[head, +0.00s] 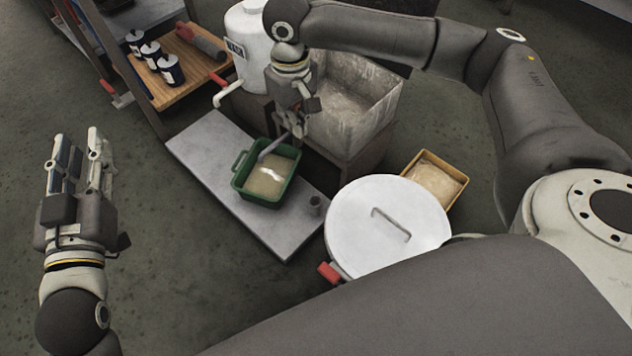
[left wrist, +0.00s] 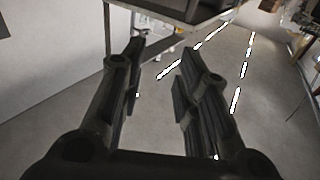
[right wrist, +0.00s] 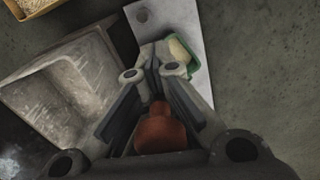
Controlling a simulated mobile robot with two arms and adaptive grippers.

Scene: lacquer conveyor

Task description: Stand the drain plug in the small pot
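My right gripper (head: 297,132) is above the slab, by the green tub. Its fingers are closed around a red-brown piece (right wrist: 160,133), which appears to be the drain plug; its far end is hidden by the fingers. A grey rod (head: 274,147) runs from the fingertips down to the tub; I cannot tell whether it belongs to that piece. My left gripper (head: 80,160) is open and empty over the floor.
A large grey basin (head: 380,112), a white lidded drum (head: 350,225), a tan tray (head: 462,187) and a white tank (head: 247,40) surround the slab.

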